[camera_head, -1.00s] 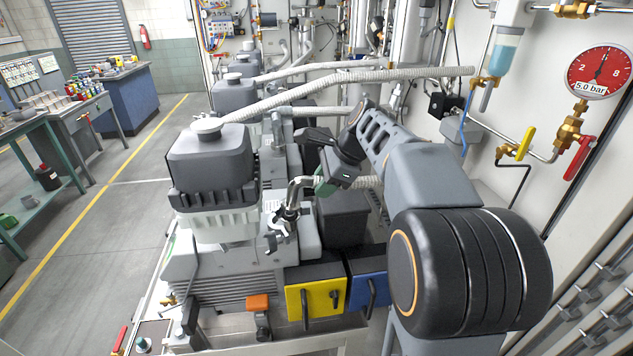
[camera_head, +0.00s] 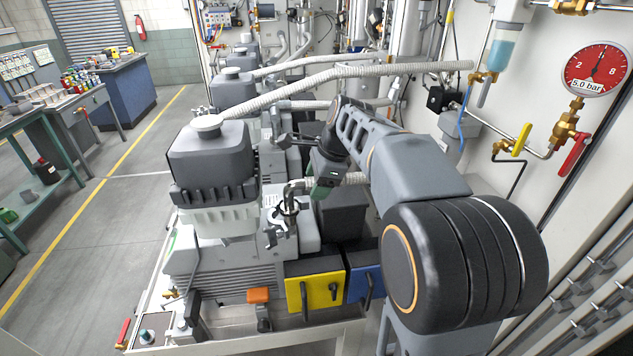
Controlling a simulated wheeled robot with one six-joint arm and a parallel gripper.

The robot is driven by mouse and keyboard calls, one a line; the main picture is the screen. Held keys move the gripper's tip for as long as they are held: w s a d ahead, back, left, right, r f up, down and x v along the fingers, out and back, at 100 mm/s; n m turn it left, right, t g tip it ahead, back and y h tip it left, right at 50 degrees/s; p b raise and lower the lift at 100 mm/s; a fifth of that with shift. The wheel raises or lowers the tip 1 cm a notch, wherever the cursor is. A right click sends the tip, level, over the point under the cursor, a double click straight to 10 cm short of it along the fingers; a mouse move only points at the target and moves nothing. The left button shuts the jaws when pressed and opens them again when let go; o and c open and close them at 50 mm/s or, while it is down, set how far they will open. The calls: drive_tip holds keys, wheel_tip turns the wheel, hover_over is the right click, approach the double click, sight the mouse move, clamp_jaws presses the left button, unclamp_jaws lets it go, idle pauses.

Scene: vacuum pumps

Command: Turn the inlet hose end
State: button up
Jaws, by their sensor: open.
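The inlet hose end is a bent metal elbow (camera_head: 291,193) in the head view, standing at the front pump's inlet port. A green collar (camera_head: 321,190) lies to its right, and a ribbed grey hose (camera_head: 353,179) runs on behind my arm. A metal clamp with a wing-like nut (camera_head: 276,236) sits low beside the elbow. My gripper (camera_head: 285,140) is open, above and behind the elbow. It points left and appears apart from the elbow. Part of the hose is hidden by my wrist and arm.
The front pump's dark box (camera_head: 212,160) stands left of the gripper. A long ribbed hose (camera_head: 330,76) crosses above. Yellow (camera_head: 316,291) and blue (camera_head: 365,286) blocks sit below right. A gauge (camera_head: 597,70) and valves are on the right wall.

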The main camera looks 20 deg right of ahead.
drive_tip(key=shift+s+d+r+p, duration=0.2)
drive_tip(key=shift+r+p, duration=0.3)
drive_tip(key=shift+r, duration=0.15)
drive_tip(key=shift+p+v, duration=2.2)
drive_tip(key=shift+v, duration=0.85)
drive_tip(key=shift+a+f, duration=0.1)
drive_tip(key=s+a+f+n+t+h+b, duration=0.1)
drive_tip(key=s+a+f+n+b, duration=0.1)
drive_tip(key=s+f+n, duration=0.4)
drive_tip(key=s+a+f+n+t+h+b, duration=0.1)
drive_tip(key=s+a+f+n, duration=0.3)
drive_tip(key=s+n, duration=0.5)
wheel_tip(320, 180, down, 3)
drive_tip(key=n+h+b, duration=0.1)
drive_tip(key=n, duration=0.4)
drive_tip(key=shift+s+r+b, duration=0.15)
drive_tip(key=shift+s+b, duration=0.05)
drive_tip(key=shift+b, duration=0.1)
drive_tip(key=shift+c, duration=0.3)
